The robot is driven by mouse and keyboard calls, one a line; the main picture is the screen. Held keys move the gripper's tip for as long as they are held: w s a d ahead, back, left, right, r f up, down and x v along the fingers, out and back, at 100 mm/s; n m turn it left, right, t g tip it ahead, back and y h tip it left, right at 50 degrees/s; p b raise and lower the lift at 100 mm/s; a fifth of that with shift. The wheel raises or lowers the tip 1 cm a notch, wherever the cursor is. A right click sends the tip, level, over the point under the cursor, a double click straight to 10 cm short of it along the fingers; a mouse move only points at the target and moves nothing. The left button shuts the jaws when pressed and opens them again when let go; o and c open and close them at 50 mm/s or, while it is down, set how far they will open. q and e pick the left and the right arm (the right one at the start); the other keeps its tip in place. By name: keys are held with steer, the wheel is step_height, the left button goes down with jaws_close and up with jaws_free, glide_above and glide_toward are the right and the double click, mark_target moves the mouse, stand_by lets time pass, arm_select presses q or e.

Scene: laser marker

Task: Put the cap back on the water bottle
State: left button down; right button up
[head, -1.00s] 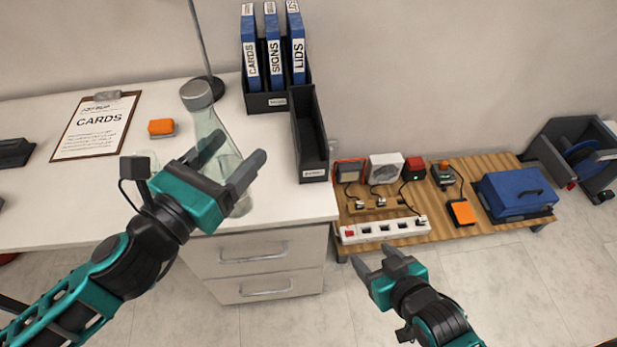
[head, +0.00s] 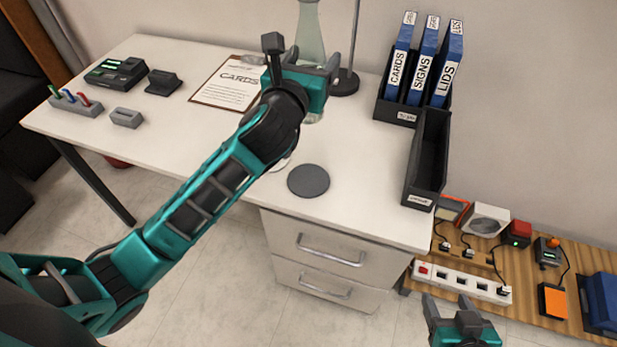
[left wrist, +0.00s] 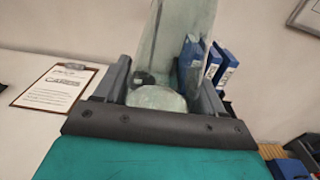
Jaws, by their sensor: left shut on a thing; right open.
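The clear greenish water bottle (head: 311,35) is upright in the head view, and its top is cut off by the frame edge. My left gripper (head: 303,70) is shut on its lower part. The left wrist view shows the bottle (left wrist: 178,45) between the fingers, with its rounded base towards me. I cannot tell whether the base touches the desk. The cap is not visible now. My right gripper (head: 450,305) is open and empty, low at the right, in front of the wooden shelf.
A grey round disc (head: 308,181) lies on the white desk (head: 365,200). A lamp stand (head: 345,82) is just right of the bottle. A clipboard (head: 222,88) lies to the left. A black tray (head: 427,160) and blue binders (head: 423,70) stand at the right.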

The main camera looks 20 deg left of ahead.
arm_select(q)
steer(key=shift+r, duration=0.1)
steer(key=shift+f, duration=0.3)
step_height(320, 180, down, 15)
steer(key=b, duration=0.6)
